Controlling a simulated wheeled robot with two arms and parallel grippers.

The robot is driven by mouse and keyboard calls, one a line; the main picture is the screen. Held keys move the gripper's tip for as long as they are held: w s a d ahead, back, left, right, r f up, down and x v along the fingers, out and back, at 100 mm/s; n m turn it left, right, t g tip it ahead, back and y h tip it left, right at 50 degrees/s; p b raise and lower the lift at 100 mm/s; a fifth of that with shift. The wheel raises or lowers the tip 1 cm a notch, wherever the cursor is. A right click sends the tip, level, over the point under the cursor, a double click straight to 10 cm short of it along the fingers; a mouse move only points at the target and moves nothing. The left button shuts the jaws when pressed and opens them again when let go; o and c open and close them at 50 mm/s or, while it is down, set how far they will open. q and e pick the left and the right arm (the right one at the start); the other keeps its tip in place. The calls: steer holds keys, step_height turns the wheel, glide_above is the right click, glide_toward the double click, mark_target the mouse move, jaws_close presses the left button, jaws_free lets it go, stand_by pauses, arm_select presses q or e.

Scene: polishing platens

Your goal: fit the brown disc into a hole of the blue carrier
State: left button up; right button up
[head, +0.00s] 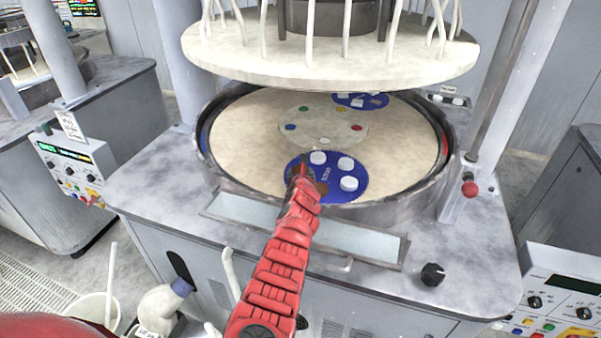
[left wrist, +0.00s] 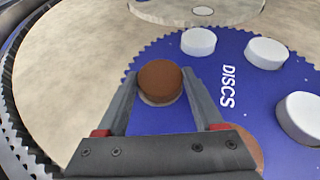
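The blue carrier (head: 335,195) is a toothed round plate lying on the beige platen, marked "DISCS"; it fills the right of the left wrist view (left wrist: 180,118). It bears white discs (head: 349,183). My left gripper (head: 297,172) is at its left part. In the left wrist view the fingertips are at both sides of the brown disc (left wrist: 160,80), apparently shut on it. A pale crescent, like a hole's edge, shows just below the disc, so it sits over or partly in that hole; how deep I cannot tell. Another brown round patch (left wrist: 246,148) is partly hidden by the gripper. My right gripper is not in view.
A second blue carrier (head: 372,103) lies at the back of the platen (head: 250,140). A dark toothed rim (head: 205,165) surrounds the platen. A large pale upper plate (head: 330,72) hangs above. A post with a red knob (head: 469,189) stands at the right.

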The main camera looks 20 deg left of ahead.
arm_select(q)
jaws_close()
steer(key=shift+r, duration=0.4)
step_height(320, 180, up, 2)
steer(key=shift+r+p, duration=0.15)
steer(key=shift+p, duration=0.45)
step_height(320, 180, up, 5)
steer(key=shift+r+b, duration=0.2)
steer(key=shift+b, duration=0.45)
step_height(320, 180, down, 3)
steer(key=shift+r, duration=0.15)
steer(key=shift+g, duration=0.5)
steer(key=shift+s+f+p, duration=0.1)
steer(key=shift+f+p, duration=0.2)
steer(key=shift+f, duration=1.8)
